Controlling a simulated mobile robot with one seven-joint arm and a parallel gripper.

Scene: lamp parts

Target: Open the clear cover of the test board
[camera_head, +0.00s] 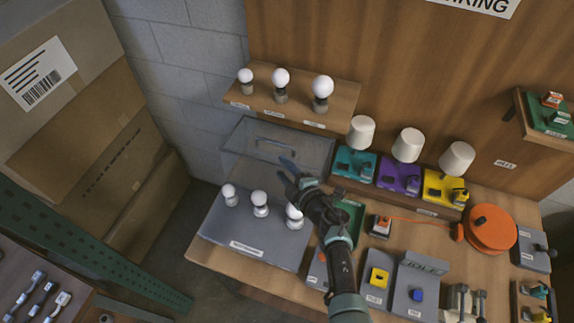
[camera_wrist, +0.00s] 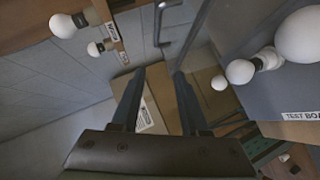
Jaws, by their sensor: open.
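The test board (camera_head: 225,240) is a grey panel with three white bulbs on the left of the bench; its labelled edge also shows in the wrist view (camera_wrist: 270,95). The clear cover (camera_head: 310,150) stands raised along the board's back edge, with a grey bar handle (camera_head: 270,142) near its top. In the wrist view the handle (camera_wrist: 157,25) is ahead of the fingertips. My gripper (camera_head: 285,170) is open and empty, in front of the cover and above the board's back part. The fingers (camera_wrist: 156,75) appear apart from the handle; exact clearance is unclear.
A wall shelf (camera_head: 345,100) with three bulbs is just above the cover. Coloured lamp stations (camera_head: 400,175) with white shades stand to the right. An orange reel (camera_head: 492,230) and grey blocks fill the right bench. Cardboard boxes (camera_head: 110,170) stand left.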

